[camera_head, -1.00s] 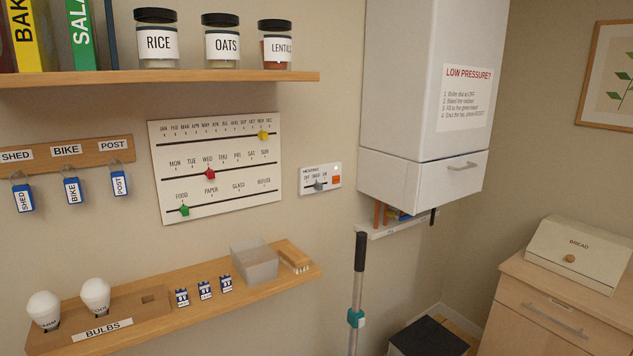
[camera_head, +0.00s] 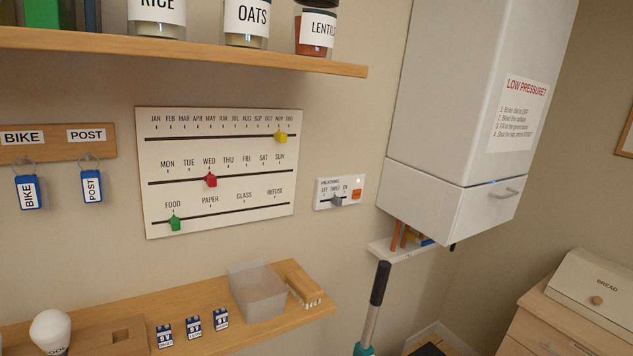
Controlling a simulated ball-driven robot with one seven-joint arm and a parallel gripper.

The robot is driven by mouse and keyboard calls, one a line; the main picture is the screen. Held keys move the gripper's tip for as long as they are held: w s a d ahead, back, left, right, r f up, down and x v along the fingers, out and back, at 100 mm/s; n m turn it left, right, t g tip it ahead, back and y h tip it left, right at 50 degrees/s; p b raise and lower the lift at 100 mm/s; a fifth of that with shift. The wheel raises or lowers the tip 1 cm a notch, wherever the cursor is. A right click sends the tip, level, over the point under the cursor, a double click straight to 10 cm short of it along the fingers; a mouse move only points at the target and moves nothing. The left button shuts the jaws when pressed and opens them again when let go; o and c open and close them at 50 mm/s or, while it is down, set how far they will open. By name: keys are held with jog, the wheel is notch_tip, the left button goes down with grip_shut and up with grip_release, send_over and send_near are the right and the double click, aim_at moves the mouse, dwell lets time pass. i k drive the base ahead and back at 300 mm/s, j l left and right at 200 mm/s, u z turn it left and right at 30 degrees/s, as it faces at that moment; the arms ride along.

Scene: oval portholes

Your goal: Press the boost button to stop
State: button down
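The heating control (camera_head: 340,192) is a small white panel on the wall, right of the calendar board and left of the boiler. It has an orange-red button (camera_head: 356,195) on its right side, which I take to be the boost button. A grey slider (camera_head: 337,201) sits near the middle of its dark slot, under small labels. A small pale light spot shows at its top right. My gripper is not in view, and nothing covers the panel.
A white boiler (camera_head: 452,120) juts out to the panel's right, with pipes below. A wooden shelf (camera_head: 180,50) with jars is above; a lower shelf (camera_head: 290,325) holds a clear bin (camera_head: 257,292). A dark-handled pole (camera_head: 379,285) stands below right. The wall around the panel is clear.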

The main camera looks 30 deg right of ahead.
aim_at(356, 194)
jog(key=i+l, duration=0.2)
jog(key=l, duration=0.15)
jog(key=i+l+u, duration=0.1)
jog(key=i+l, duration=0.3)
jog(key=l, duration=0.25)
jog(key=i+l, duration=0.2)
jog(key=l, duration=0.15)
jog(key=i+l+u, duration=0.1)
jog(key=l, duration=0.25)
jog(key=i+l, duration=0.3)
